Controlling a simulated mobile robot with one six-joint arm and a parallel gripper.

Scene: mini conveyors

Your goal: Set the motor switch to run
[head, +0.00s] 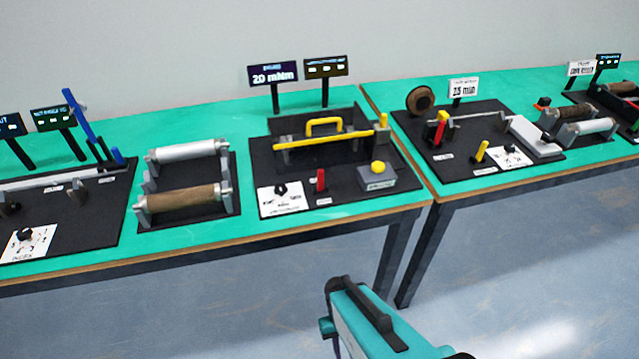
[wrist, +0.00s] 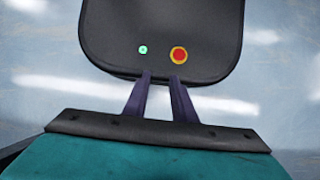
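I cannot tell for certain which control is the motor switch, as the small labels are unreadable. A black knob (head: 280,189) sits on a white plate on the middle station. Another black knob (head: 25,236) is on a white plate at the left station, and a third (head: 509,149) is on the right table. A small red lever (head: 320,180) stands beside the middle knob. My gripper (wrist: 162,77) shows in the wrist view with a gap between its two dark fingers, open and empty, away from the stations. Its fingertips are not visible in the head view.
The stations stand on two green-topped tables (head: 225,229) with wooden edges. Rollers (head: 180,198), a yellow handle (head: 324,124), a yellow button (head: 378,167) and upright display signs (head: 272,74) rise from them. The floor (head: 190,310) in front is clear.

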